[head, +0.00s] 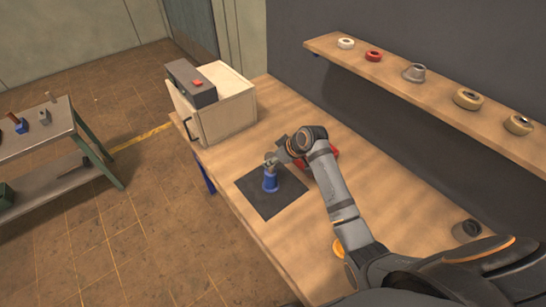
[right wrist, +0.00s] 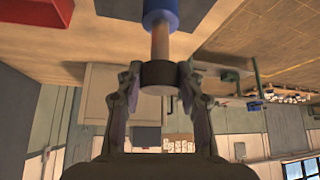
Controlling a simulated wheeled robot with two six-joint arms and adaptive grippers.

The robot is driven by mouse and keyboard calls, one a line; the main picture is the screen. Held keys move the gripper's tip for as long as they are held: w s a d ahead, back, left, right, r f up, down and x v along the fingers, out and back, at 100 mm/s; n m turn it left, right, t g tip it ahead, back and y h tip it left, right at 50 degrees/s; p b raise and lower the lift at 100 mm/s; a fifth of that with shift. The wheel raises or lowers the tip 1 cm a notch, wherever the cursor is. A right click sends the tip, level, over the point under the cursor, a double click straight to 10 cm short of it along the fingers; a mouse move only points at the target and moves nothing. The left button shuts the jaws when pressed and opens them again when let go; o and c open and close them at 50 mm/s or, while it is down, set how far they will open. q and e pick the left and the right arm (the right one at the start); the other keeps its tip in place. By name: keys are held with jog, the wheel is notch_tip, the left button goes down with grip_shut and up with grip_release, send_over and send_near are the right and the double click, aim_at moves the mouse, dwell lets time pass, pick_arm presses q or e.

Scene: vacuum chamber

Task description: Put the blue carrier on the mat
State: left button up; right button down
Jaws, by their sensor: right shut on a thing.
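The blue carrier (head: 270,183) has a blue body and a pale wooden stem with a dark band. It is upright over the dark grey square mat (head: 262,203), inside the mat's outline. I cannot tell whether its base touches the mat. In the right wrist view, upside down, the fingers (right wrist: 157,78) close around the dark band, and the blue body (right wrist: 160,12) is cut off by the top edge. The mat (right wrist: 198,12) also shows there. My left gripper is not in view.
A red object (head: 331,158) lies behind my right arm. A shelf (head: 435,98) holds several rolls. A side table (head: 50,140) stands left.

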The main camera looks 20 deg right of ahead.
jog(key=c, duration=0.8)
grip_release()
jog(key=shift+c, duration=0.2)
jog(key=b+v, duration=0.1)
jog(key=v, duration=1.1)
jog(key=shift+b, duration=0.3)
jog(key=shift+s+a, duration=0.1)
